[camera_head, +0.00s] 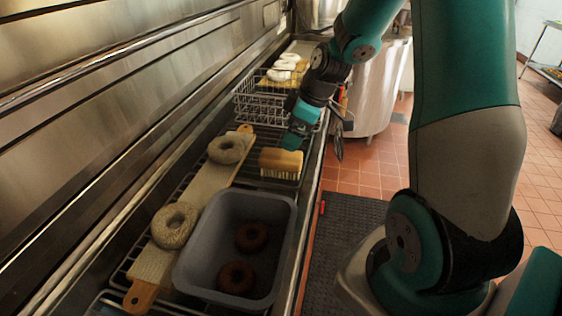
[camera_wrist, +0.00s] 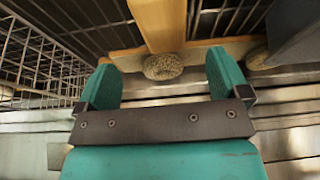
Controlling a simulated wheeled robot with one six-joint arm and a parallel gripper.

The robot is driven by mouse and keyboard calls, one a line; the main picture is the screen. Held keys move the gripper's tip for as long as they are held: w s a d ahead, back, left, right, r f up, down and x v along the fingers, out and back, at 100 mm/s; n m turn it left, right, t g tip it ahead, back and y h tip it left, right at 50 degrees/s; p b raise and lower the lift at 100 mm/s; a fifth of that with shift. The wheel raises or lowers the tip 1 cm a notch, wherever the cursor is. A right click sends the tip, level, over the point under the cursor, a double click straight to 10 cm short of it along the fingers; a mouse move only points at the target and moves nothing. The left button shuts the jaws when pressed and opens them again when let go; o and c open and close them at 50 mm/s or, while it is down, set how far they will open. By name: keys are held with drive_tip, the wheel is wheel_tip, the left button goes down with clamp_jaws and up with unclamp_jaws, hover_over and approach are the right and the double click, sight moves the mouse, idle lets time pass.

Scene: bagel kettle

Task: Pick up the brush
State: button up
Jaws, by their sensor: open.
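The brush (camera_head: 281,160) has a tan wooden block and pale bristles. In the head view it rests bristles down on the rack, right of the bagel board and beyond the grey bin. My gripper (camera_head: 292,141) is just above and behind the brush. In the wrist view the brush's wooden block (camera_wrist: 160,22) is at the top centre, in line with the gap between the fingers of my gripper (camera_wrist: 161,74). The fingers are apart with nothing held. The bristles are hidden in the wrist view.
A grey bin (camera_head: 205,236) holding two dark bagels stands in front of the brush. A wooden board (camera_head: 205,187) with two seeded bagels lies left. A wire basket (camera_head: 255,113) stands behind, close to my gripper; it also shows in the wrist view (camera_wrist: 38,58).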

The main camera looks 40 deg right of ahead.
sight(283, 155)
drive_tip(key=x, duration=0.3)
drive_tip(key=shift+w+a+f, duration=0.1)
drive_tip(key=shift+a+f, duration=0.05)
drive_tip(key=shift+f, duration=0.2)
drive_tip(key=x, duration=0.1)
drive_tip(key=p+x, duration=0.1)
drive_tip(key=x, duration=0.2)
drive_tip(key=shift+s+a+f+p, duration=0.1)
drive_tip(key=shift+s+f+p, duration=0.1)
drive_tip(key=shift+f+p, duration=0.15)
drive_tip(key=shift+w+f, duration=0.1)
drive_tip(key=shift+f, duration=0.3)
drive_tip(key=shift+f+b, duration=0.25)
drive_tip(key=shift+b, duration=0.1)
drive_tip(key=c, duration=1)
drive_tip(key=shift+r, duration=0.1)
drive_tip(key=shift+c, duration=0.2)
wheel_tip(283, 155, up, 20)
drive_tip(key=shift+r+b, duration=0.2)
drive_tip(key=shift+b, duration=0.15)
